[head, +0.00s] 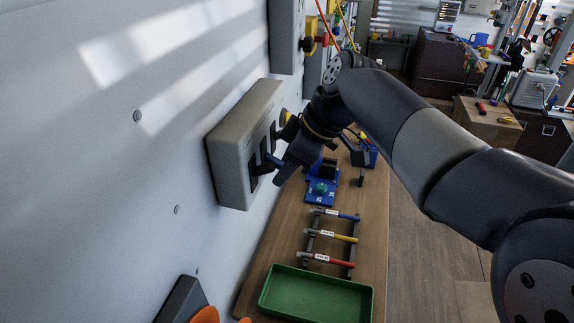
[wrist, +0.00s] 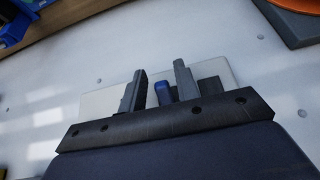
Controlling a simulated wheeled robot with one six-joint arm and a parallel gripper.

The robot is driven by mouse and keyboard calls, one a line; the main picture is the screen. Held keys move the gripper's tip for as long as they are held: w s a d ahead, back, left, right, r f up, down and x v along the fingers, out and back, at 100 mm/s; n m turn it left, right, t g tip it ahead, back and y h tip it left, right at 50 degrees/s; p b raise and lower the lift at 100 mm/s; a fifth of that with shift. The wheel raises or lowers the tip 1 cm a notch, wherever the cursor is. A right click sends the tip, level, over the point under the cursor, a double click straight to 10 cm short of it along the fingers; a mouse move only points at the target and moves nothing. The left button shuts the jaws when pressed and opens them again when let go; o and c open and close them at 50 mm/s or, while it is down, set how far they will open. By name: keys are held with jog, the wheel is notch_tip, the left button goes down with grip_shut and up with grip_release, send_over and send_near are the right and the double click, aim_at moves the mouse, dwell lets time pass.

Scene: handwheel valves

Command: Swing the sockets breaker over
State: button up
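A pale grey breaker box (head: 229,163) with dark slots in its front is fixed to the wall in the head view. Its labels are too small to read, so I cannot tell which breaker is the sockets one. My gripper (head: 270,168) is at the box's near end, partly covering its front. In the wrist view the two dark fingers of my gripper (wrist: 161,80) stand apart with a blue lever (wrist: 162,93) between them. Small gaps show beside the lever, the right one narrower. The pale box (wrist: 103,102) shows behind the fingers.
Below is a wooden bench (head: 377,230) with a green tray (head: 316,296), a rack of coloured-handled tools (head: 330,236) and a blue block with a green knob (head: 320,188). Another grey box (head: 287,38) hangs farther along the wall. Open floor (head: 425,260) lies right of the bench.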

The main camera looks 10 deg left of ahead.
jog(key=shift+o, duration=0.5)
jog(key=shift+r, duration=0.2)
notch_tip(320, 180, up, 7)
jog(key=p, duration=0.5)
jog(key=shift+p, duration=0.35)
jog(key=b+v, duration=0.1)
jog(key=v, duration=0.9)
jog(key=shift+d+r, duration=0.25)
jog(key=shift+a+f, duration=0.1)
jog(key=x, duration=0.8)
jog(key=b+x, duration=0.1)
jog(key=x, duration=0.3)
jog(key=shift+d+f, duration=0.25)
jog(key=shift+f, duration=0.2)
jog(key=shift+f+b, duration=0.7)
jog(key=shift+f, duration=0.3)
jog(key=shift+r, duration=0.15)
